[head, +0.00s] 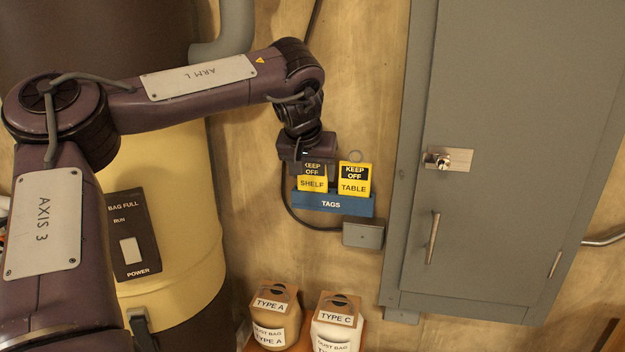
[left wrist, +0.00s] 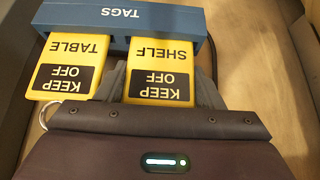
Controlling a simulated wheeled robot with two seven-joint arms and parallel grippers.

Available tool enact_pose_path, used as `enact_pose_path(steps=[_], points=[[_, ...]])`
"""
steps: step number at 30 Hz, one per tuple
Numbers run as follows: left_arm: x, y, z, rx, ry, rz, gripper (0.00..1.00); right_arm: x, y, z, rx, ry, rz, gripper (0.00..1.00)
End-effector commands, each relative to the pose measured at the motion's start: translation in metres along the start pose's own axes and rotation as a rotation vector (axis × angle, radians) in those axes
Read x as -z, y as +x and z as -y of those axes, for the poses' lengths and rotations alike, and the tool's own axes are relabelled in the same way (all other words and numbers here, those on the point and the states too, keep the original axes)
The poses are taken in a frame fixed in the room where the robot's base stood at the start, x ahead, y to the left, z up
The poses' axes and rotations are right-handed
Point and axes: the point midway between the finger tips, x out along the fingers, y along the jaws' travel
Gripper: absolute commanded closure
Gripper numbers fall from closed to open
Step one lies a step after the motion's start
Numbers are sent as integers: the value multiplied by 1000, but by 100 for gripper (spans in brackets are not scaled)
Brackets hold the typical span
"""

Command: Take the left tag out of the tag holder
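The blue tag holder (head: 331,203), marked TAGS, is on the wall in the head view and shows upside down in the left wrist view (left wrist: 170,17). The left tag, yellow and black and reading KEEP OFF SHELF (head: 312,184), stands in it; it also shows in the left wrist view (left wrist: 162,62). The right tag, KEEP OFF TABLE (head: 354,181), stands beside it. My left gripper (head: 308,160) is at the left tag's top and hides part of it. Grey fingers show at both sides of this tag; whether they press on it is unclear. My right gripper is not in view.
A grey box (head: 363,234) is just below the holder. A grey cabinet (head: 492,170) with a latch and handle stands to the right. A cream and brown drum (head: 170,190) is at the left. Two dust bags (head: 275,318) are below.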

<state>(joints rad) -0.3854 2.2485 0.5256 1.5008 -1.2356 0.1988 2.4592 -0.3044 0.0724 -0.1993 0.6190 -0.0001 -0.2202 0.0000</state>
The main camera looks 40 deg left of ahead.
Motion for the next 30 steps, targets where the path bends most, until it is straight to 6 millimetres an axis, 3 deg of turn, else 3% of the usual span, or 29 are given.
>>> enact_pose_path(steps=[11,20,30], points=[[6,-8,0,2,1,-4,59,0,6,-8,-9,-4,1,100],[29,-45,0,2,-2,-6,59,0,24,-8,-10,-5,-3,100],[52,-81,0,2,-1,-2,59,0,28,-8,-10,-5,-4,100]])
